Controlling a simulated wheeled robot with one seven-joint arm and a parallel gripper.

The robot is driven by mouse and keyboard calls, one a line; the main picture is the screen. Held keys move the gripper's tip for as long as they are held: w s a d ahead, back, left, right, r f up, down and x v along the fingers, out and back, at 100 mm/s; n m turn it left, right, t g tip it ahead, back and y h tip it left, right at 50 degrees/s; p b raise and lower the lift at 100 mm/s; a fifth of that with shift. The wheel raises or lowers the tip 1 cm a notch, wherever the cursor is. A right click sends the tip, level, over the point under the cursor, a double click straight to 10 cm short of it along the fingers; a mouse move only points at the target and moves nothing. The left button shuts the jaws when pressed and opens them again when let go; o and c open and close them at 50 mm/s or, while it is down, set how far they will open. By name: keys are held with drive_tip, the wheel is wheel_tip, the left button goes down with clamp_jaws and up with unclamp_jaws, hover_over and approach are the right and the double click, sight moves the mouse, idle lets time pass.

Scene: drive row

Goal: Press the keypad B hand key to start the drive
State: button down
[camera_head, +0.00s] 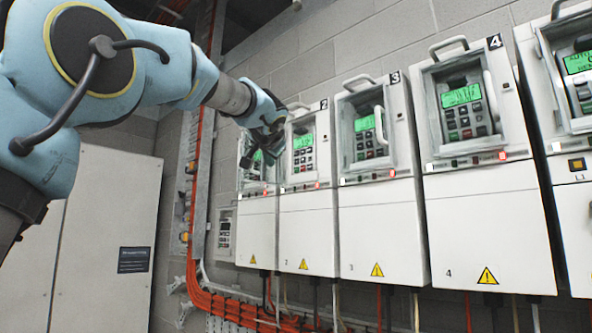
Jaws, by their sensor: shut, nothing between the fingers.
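A row of white drive cabinets hangs on the wall, each with a green-lit keypad behind a framed window with a handle. The keypads show on the drive marked 2 (303,143), the drive marked 3 (366,138) and the drive marked 4 (463,108). A further drive at the left end has a keypad (252,166) partly hidden by my gripper. My gripper (250,160) is shut and empty, in front of that left-end drive, beside drive 2. Whether it touches anything cannot be told. No letter B or hand key label is readable.
Orange cables (235,308) run down the wall and below the drives. A grey cabinet (113,235) stands at left. A small wall unit (225,233) sits below my gripper.

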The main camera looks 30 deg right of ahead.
drive_tip(key=p, duration=0.3)
approach(290, 172)
drive_tip(key=shift+a+x, duration=0.2)
drive_tip(key=shift+x, duration=1.8)
drive_tip(key=shift+w+d, duration=0.1)
drive_tip(key=shift+d, duration=0.05)
drive_tip(key=shift+w+d, duration=0.1)
drive_tip(key=shift+d, duration=0.15)
